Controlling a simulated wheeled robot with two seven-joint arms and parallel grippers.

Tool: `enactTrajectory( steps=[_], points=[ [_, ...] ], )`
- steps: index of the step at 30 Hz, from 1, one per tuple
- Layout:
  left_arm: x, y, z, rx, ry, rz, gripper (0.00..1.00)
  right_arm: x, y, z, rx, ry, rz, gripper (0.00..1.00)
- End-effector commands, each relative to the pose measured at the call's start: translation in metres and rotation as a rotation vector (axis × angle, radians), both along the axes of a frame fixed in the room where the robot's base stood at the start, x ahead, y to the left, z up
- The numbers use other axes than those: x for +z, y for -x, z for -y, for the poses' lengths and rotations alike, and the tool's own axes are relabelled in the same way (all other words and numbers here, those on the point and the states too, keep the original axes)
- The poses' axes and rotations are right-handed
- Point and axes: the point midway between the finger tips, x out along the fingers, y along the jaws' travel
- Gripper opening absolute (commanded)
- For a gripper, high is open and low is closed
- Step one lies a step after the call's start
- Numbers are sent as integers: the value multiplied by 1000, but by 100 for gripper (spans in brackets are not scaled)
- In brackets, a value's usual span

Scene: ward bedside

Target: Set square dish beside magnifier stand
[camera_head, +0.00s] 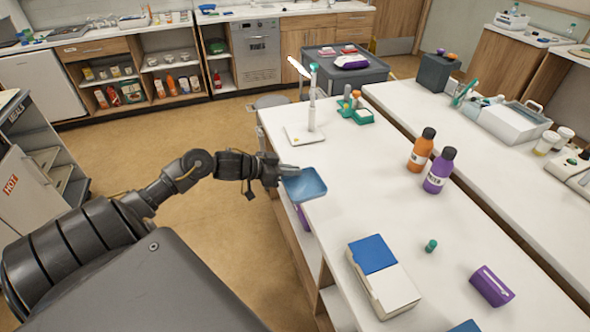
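The blue square dish (305,185) is at the left edge of the white counter, in the middle of the view. My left gripper (288,171) reaches in from the left and is closed on the dish's near-left rim; the fingers are small and partly hidden. I cannot tell whether the dish touches the counter. What looks like the magnifier stand (312,112), a thin upright post with a teal top on a flat white base (303,135), stands beyond the dish, a short gap away. My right gripper is not in view.
A green holder (360,115) stands right of the stand. An orange bottle (421,150) and a purple bottle (439,171) stand further right. A blue-and-white box (385,275), a small green cap (431,245) and a purple case (491,286) lie nearer. The counter right of the dish is clear.

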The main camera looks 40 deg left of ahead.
Motion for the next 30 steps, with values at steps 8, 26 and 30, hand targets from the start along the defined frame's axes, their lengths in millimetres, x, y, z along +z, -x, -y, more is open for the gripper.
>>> enactTrajectory(
  steps=[8, 26, 30],
  points=[
    [32, 19, 88, -173, 3, 13, 0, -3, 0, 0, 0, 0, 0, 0],
    [71, 79, 197, -428, 1, 2, 0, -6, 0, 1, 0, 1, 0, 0],
    [70, 79, 197, -429, 1, 2, 0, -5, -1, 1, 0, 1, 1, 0]
  ],
)
